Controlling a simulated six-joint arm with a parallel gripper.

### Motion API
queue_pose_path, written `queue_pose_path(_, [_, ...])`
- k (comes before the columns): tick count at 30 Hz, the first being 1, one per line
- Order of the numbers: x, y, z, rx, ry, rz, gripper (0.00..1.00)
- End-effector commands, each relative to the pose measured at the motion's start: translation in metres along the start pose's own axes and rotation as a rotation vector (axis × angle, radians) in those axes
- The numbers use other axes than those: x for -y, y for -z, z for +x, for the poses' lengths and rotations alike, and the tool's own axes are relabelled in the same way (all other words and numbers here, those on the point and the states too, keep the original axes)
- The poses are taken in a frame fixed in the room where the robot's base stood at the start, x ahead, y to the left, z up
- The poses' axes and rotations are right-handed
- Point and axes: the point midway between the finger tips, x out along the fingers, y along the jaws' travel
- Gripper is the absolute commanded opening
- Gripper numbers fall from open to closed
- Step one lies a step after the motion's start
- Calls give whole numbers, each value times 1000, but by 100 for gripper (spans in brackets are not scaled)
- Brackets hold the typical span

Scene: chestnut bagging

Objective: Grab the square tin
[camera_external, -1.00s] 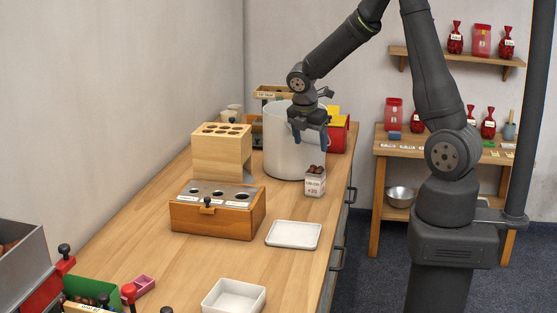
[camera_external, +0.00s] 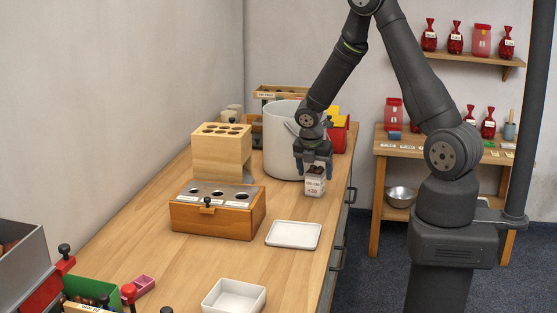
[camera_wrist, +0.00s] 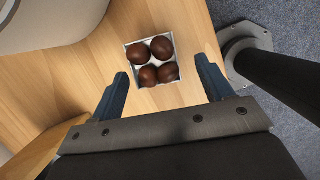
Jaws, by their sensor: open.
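The square tin (camera_external: 315,187) is a small white box with a printed label, standing upright on the counter in front of the big pot. It is filled with several brown chestnuts. In the wrist view the tin (camera_wrist: 128,53) shows from above, its square rim around the chestnuts. My gripper (camera_external: 315,168) is open and empty, pointing down at the tin's top. In the wrist view my gripper (camera_wrist: 163,78) has its two blue fingers apart, with the tin just beyond and between their tips. I cannot tell whether a finger touches it.
The big pale pot (camera_external: 278,140) stands close behind the tin. A wooden box with holes (camera_external: 218,213) and a white tray (camera_external: 293,234) lie to the left and front. The counter's right edge (camera_external: 343,215) is near the tin.

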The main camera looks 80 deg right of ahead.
Motion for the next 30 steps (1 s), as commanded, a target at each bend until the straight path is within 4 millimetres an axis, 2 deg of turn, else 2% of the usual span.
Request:
queue_pose_path(8, [0, -1, 16, -1, 1, 0, 73])
queue_pose_path(18, [-3, -6, 57, -1, 1, 0, 73])
queue_pose_path(27, [-4, -6, 61, 0, 0, 0, 73])
queue_pose_path(28, [-4, -6, 61, 0, 0, 0, 71])
queue_pose_path(30, [-4, -6, 61, 0, 0, 0, 57])
